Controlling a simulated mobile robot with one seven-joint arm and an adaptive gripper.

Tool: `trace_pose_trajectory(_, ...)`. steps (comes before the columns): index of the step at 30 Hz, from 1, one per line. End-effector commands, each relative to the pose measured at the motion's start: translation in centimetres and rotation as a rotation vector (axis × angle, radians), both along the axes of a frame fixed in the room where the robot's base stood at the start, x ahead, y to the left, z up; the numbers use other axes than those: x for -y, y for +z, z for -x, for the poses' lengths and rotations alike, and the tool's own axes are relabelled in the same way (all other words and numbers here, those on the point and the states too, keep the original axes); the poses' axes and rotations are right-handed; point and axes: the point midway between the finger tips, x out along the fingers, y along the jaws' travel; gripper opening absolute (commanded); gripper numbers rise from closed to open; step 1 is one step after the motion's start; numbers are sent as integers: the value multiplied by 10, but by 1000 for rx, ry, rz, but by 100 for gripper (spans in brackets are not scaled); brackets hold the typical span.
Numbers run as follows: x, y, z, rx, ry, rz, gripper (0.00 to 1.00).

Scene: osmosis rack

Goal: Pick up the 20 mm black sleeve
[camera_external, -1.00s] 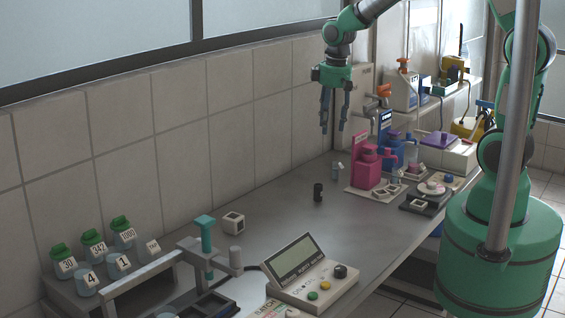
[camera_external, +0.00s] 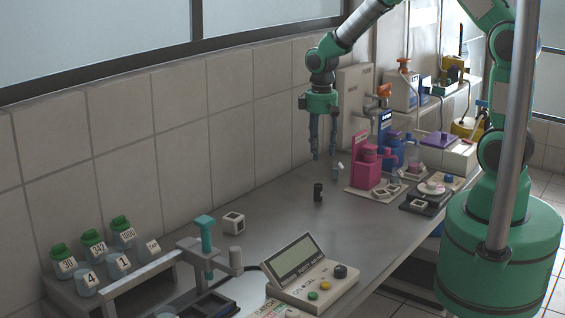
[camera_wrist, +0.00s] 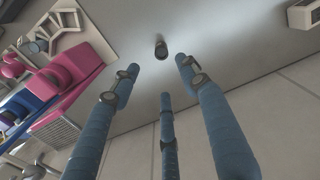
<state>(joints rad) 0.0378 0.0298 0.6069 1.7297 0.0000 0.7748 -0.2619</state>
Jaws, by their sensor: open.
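The black sleeve (camera_external: 318,191) stands upright on the grey bench near its middle. In the wrist view the sleeve (camera_wrist: 161,49) shows from above, ahead of and between the spread fingers. My gripper (camera_external: 324,155) is open and empty, pointing down above the bench, a little higher than the sleeve and apart from it. In the wrist view my gripper (camera_wrist: 160,78) shows three blue-grey fingers with nothing between them.
A pink device (camera_external: 366,170) and a blue device (camera_external: 390,150) stand to the right of the sleeve. A white cube with a dark opening (camera_external: 233,222) and a control box (camera_external: 312,287) are nearer the camera. The tiled wall (camera_external: 230,135) runs behind. The bench around the sleeve is clear.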

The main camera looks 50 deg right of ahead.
Motion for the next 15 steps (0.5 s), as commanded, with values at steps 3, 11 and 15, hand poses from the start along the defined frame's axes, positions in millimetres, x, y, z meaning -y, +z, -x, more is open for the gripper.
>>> trace_pose_trajectory(3,0,-15,1,-3,0,0,45)
trace_pose_trajectory(11,0,-54,1,-3,0,0,45)
trace_pose_trajectory(15,0,-70,1,-2,0,0,45)
